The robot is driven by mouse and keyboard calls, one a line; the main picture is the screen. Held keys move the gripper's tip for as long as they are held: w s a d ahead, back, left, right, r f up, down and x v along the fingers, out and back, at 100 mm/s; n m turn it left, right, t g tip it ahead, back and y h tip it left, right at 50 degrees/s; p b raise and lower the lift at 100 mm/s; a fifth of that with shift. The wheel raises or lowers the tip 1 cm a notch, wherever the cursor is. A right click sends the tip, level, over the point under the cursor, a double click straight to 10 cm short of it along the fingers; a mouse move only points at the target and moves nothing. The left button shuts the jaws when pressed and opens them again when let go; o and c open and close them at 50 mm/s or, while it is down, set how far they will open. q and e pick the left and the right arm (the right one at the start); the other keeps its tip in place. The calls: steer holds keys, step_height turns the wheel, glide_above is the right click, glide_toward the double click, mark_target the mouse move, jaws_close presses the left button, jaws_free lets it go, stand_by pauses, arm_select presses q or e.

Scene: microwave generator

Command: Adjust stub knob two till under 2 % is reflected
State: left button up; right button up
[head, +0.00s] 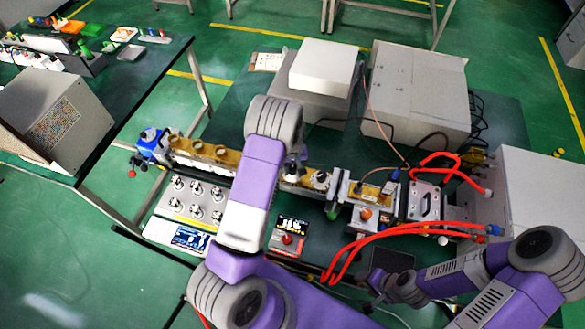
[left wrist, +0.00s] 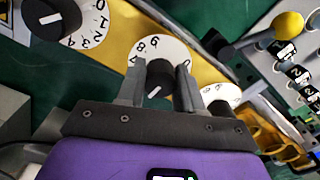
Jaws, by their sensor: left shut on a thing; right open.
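In the left wrist view, my left gripper (left wrist: 159,75) is shut on the middle one of three black stub knobs, stub knob two (left wrist: 157,88). Its white numbered dial (left wrist: 160,48) shows behind the fingers, and a white pointer line shows on the knob. Another black knob (left wrist: 52,18) with a white dial is at the upper left; a third (left wrist: 221,107) is at the right. In the head view my left arm hides most of this grip; a white dial (head: 320,179) shows beside it. My right gripper (head: 385,290) is open and empty at the lower right.
A panel with several knobs (head: 190,200) and a small screen (head: 190,238) lie left of my left arm. A dark display unit (head: 292,227) with a red button stands right of it; its readings are illegible. Red hoses (head: 370,240) cross the bench near my right gripper.

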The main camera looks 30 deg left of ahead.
mark_target(291, 168)
arm_select(q)
steer(key=m+b, duration=0.1)
steer(key=m, duration=0.1)
steer(key=m+b, duration=0.2)
steer(key=shift+s+f+m, duration=0.15)
steer(key=shift+m, duration=0.25)
steer(key=shift+a+m+b, duration=0.1)
steer(key=shift+m+b, duration=1.05)
steer(key=shift+m, duration=0.95)
steer(key=o, duration=1)
steer(key=shift+r, duration=0.25)
step_height(291, 168, up, 7)
steer(key=shift+r, duration=0.2)
